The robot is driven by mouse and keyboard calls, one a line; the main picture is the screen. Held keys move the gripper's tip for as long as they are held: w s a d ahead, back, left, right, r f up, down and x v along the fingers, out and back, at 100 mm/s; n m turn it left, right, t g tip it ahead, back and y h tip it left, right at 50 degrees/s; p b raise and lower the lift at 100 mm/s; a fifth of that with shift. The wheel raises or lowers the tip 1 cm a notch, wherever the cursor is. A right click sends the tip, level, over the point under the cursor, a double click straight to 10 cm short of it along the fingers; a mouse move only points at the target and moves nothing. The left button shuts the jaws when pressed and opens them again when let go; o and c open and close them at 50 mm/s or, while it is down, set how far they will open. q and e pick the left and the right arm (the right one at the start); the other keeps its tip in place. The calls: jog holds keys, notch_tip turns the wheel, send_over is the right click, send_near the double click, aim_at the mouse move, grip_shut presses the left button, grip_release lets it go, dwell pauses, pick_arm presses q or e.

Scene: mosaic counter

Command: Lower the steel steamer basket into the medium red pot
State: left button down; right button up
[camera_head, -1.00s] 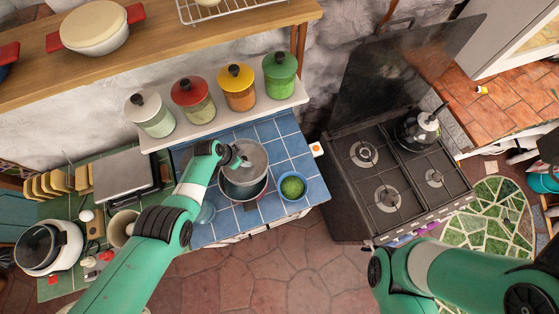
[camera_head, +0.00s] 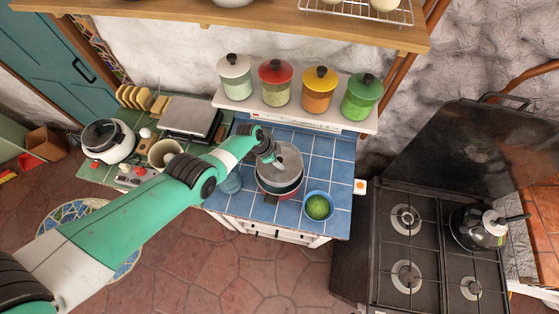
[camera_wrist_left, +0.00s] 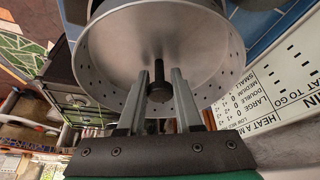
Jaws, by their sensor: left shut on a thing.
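The steel steamer basket (camera_head: 287,160) is a round grey pan with small holes in its wall and a dark centre post. My left gripper (camera_head: 274,160) is shut on that post; in the left wrist view the two fingers (camera_wrist_left: 160,88) stand either side of it inside the basket (camera_wrist_left: 115,50). The basket is tilted, over the back part of the medium red pot (camera_head: 265,197), and hides part of its opening. I cannot tell whether its lower edge touches the pot. The pot stands on the blue tiled counter. My right gripper is out of view.
A blue bowl of green food (camera_head: 318,207) stands close right of the pot. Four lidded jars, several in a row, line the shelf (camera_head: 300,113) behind. The stove (camera_head: 420,240) is at the right.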

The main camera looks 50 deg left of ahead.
pick_arm(q)
jog(key=shift+f+b, duration=0.3)
jog(key=shift+f, duration=0.15)
dwell(0.9)
jog(key=shift+f+b, duration=1.25)
jog(key=shift+f+b, duration=2)
jog(key=shift+f, duration=0.05)
jog(key=shift+f+b, duration=1.4)
jog(key=shift+f+b, duration=0.45)
jog(key=shift+b, duration=0.05)
